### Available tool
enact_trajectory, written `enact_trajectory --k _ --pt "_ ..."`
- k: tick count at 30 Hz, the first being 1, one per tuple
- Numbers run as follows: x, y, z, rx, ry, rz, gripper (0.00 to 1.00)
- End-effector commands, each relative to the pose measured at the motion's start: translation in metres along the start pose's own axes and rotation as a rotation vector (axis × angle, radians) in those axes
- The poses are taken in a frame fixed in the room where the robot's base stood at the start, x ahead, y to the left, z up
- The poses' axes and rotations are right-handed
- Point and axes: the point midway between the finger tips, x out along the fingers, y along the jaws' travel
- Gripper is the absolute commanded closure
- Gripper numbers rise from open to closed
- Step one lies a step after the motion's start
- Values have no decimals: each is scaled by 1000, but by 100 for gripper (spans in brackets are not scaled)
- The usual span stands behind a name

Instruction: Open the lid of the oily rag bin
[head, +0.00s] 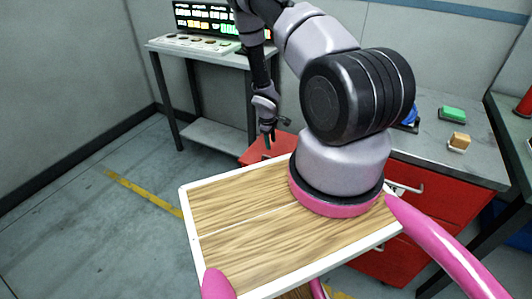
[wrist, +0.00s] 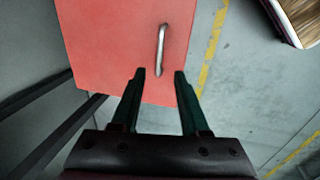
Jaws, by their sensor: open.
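The oily rag bin appears to be the red box; its flat red lid (wrist: 110,45) fills the upper left of the wrist view. A silver bar handle (wrist: 161,50) stands on the lid near its right edge. My gripper (wrist: 159,74) is open and empty, its two dark fingers apart, with the handle's lower end just beyond the gap between the tips. I cannot tell the height gap. In the head view my gripper (head: 269,138) is over the red bin (head: 255,153), which is mostly hidden behind my arm and wooden top. The lid looks shut.
A grey bench (head: 200,52) with a lit display (head: 215,18) stands behind the bin. A red drawer cabinet (head: 445,198) with a grey top is at right, holding a green block (head: 452,114) and an orange block (head: 460,140). Floor at left is clear, with a yellow line (head: 140,190).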

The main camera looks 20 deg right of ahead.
Motion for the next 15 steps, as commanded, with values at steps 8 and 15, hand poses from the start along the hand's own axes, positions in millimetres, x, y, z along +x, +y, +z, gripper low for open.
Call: enact_trajectory --k 8,15 --pt "44 -1 1 0 -2 -1 55" --pt "86 0 1 2 -1 0 55"
